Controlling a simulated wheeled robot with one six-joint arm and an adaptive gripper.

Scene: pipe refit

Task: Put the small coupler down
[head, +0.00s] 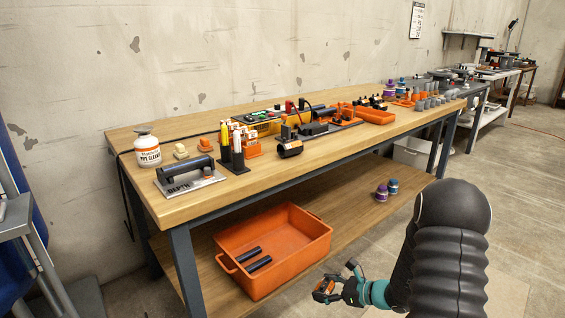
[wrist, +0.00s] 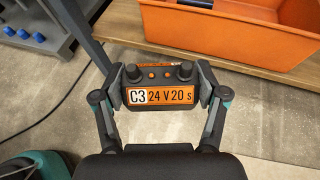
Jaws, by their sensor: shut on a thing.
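The small coupler (wrist: 160,96) is a dark block with two round black knobs on top and an orange and white label reading "C3 24 V 20 s". My gripper (head: 335,284) is shut on it, with a finger at each side in the wrist view. In the head view the coupler (head: 322,291) shows small and orange-black at the gripper's tip. It hangs in front of the workbench, beside the lower shelf and clear of any surface.
An orange bin (head: 315,243) with two black pipes stands on the lower shelf (head: 355,205). The wooden benchtop (head: 205,207) carries a depth gauge (head: 205,185), pens, a pipe cleaner tub (head: 147,152) and fittings. Its front edge has bare wood. Two small jars (head: 387,188) stand on the shelf.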

